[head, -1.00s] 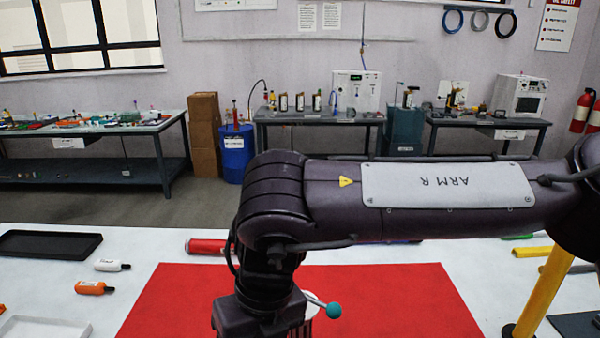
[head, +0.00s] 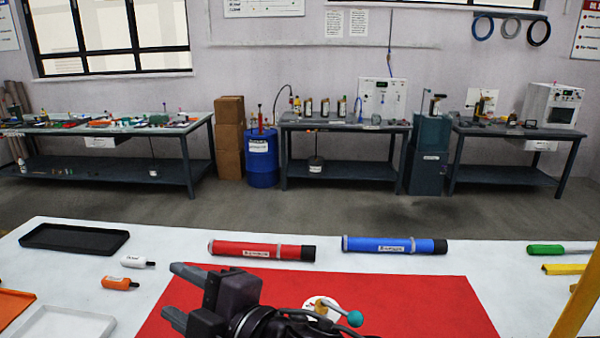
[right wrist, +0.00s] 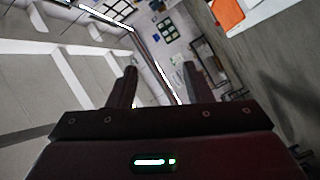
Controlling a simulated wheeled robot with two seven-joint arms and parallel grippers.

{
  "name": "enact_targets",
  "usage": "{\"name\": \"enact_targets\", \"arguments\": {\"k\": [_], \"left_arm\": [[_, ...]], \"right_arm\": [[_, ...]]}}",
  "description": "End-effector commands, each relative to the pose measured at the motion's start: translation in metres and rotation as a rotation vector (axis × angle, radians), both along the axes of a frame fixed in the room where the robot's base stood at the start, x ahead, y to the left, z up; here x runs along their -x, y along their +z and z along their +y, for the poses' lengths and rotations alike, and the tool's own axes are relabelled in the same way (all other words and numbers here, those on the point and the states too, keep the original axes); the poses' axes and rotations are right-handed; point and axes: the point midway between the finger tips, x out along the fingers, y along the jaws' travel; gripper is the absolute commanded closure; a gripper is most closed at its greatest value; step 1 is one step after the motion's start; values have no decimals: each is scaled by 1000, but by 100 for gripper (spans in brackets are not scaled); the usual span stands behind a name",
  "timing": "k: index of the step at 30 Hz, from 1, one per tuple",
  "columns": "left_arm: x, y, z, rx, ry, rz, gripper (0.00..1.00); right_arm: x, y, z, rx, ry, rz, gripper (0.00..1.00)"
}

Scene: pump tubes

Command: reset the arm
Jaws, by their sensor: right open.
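My right gripper (head: 180,292) is at the bottom of the head view, above the left part of the red mat (head: 420,300). Its two fingers point left and stand apart with nothing between them. In the right wrist view the fingers (right wrist: 158,88) are also spread and empty, with ceiling, wall and floor beyond, tilted. A red tube (head: 262,251) and a blue tube (head: 395,245) lie on the white table behind the mat. A round pale part with a teal-knobbed lever (head: 355,318) shows partly behind my right wrist. My left gripper is not in view.
A black tray (head: 74,238), a white bottle (head: 134,262), an orange bottle (head: 118,283), an orange tray (head: 14,304) and a white tray (head: 66,322) are at the left. A green-handled tool (head: 558,249) and yellow bars are at the right.

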Motion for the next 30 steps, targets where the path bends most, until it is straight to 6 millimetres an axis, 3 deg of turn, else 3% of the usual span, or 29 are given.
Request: {"name": "enact_targets", "arguments": {"k": [3, 6, 10, 15, 18, 24, 29, 30], "left_arm": [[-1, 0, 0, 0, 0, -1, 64], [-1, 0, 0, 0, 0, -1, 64], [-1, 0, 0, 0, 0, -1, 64], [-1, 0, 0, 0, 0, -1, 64], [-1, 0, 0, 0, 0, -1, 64], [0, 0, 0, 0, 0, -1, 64], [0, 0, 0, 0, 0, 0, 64], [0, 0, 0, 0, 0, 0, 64]], "right_arm": [[-40, -33, -56, -81, -251, 263, 54], [-62, -77, -112, -122, -467, 488, 54], [-63, -144, -186, -144, -739, 771, 54], [-30, -218, -266, -136, -1034, 1072, 54], [-6, -247, -298, -122, -1157, 1195, 54], [42, -285, -345, -93, -1353, 1380, 54], [81, -305, -375, -66, -1490, 1503, 54], [81, -316, -376, -61, -1499, 1513, 54]]}}
